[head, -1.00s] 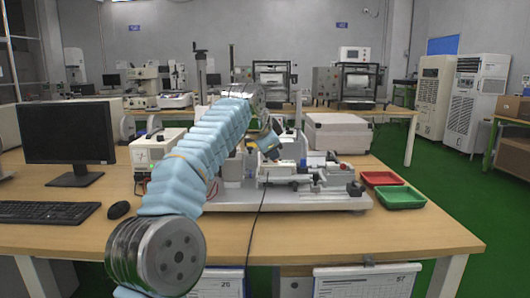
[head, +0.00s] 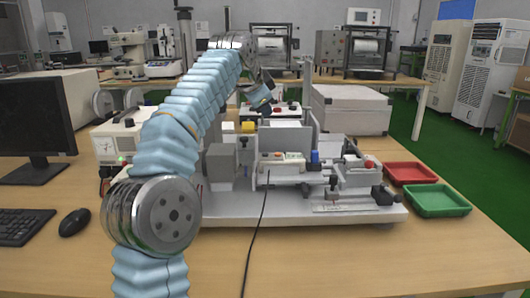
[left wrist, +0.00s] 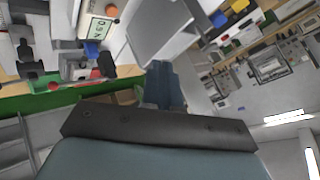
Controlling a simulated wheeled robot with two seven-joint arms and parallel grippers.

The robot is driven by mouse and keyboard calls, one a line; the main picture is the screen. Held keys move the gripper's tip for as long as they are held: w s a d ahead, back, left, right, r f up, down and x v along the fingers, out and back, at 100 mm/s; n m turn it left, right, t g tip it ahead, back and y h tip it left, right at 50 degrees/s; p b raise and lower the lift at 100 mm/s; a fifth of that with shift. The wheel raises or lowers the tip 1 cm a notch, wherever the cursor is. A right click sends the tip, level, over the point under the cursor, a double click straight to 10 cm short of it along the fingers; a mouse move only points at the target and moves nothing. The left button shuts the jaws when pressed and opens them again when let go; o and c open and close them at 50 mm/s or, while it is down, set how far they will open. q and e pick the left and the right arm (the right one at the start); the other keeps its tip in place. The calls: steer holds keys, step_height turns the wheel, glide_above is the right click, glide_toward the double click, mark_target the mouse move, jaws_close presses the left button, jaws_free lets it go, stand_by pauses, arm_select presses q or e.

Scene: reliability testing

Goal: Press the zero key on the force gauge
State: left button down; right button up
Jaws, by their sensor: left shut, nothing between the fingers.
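The force gauge (head: 283,170) is a small pale box lying on the test stand (head: 250,207), on the wooden table in the head view. It has small coloured keys; which one is zero is too small to read. My right gripper is out of view.
A grey case (head: 350,112) stands behind the stand. A red tray (head: 411,173) and a green tray (head: 438,201) lie to its right. A monitor (head: 35,115), a mouse (head: 75,222) and a white instrument (head: 120,143) are at left. A black cable (head: 256,232) crosses the front.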

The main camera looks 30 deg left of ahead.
arm_select(q)
steer(key=b, duration=0.2)
glide_above(264, 157)
step_height(264, 157, down, 7)
steer(key=shift+f, duration=0.15)
steer(key=shift+f+b, duration=0.75)
steer(key=shift+f, duration=0.05)
stand_by(1.5)
steer(key=shift+f, duration=0.4)
steer(key=shift+f+b, duration=0.35)
steer(key=shift+b, duration=0.1)
stand_by(0.6)
steer(key=shift+r+p, duration=0.8)
steer(key=shift+p, duration=0.1)
